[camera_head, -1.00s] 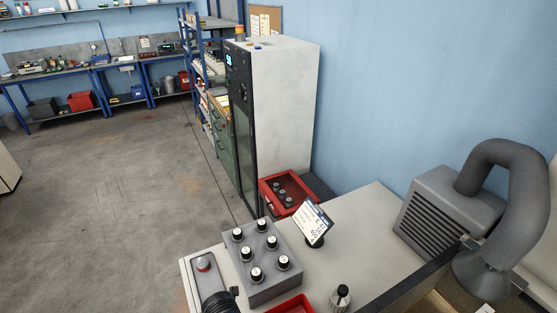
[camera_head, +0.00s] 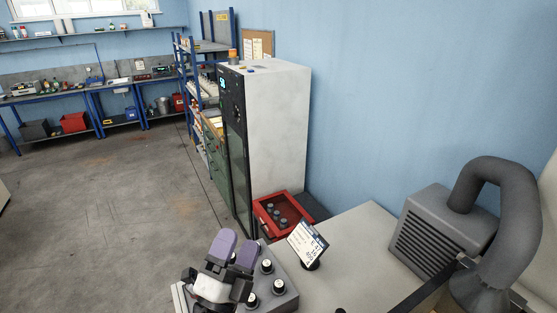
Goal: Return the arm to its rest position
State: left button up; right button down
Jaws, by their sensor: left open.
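My left gripper (camera_head: 235,249) shows at the bottom of the head view, with two purple fingers pointing up in the picture. The fingers are slightly apart and nothing shows between them. It is in front of the left part of a grey block (camera_head: 284,301) and hides some of it. Several black, white-topped knob-like pieces stand in the block, including one (camera_head: 267,267) just right of the fingers. I cannot tell whether the gripper touches anything. My right gripper is not in view.
A label card (camera_head: 307,243) stands on the pale bench (camera_head: 355,240). A red box (camera_head: 284,215) with several dark pieces is beyond it. A grey vented unit with a thick hose (camera_head: 440,232) is at right. A tall cabinet (camera_head: 280,125) stands behind. Open floor (camera_head: 100,200) lies left.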

pick_arm(q)
jog(key=a+f+n+g+y, duration=0.1)
jog(key=a+n+y, duration=0.6)
jog(key=n+y, duration=0.3)
jog(key=s+a+f+n+g+y+p, duration=0.1)
jog(key=s+a+f+n+g+p, duration=0.3)
jog(key=f+g, duration=0.4)
jog(key=s+a+f+n+g+h+p, duration=0.1)
jog(key=s+f+n+g+p, duration=0.1)
jog(key=s+f, duration=0.5)
jog(key=s+a+f+n+g+h+p, duration=0.1)
jog(key=s+f+g+p, duration=0.4)
jog(key=s, duration=1.5)
notch_tip(320, 180, down, 2)
jog(key=a+n+g, duration=0.1)
jog(key=g, duration=0.1)
jog(key=shift+a+f+g, duration=0.15)
jog(key=shift+f+g, duration=0.1)
jog(key=shift+g, duration=0.05)
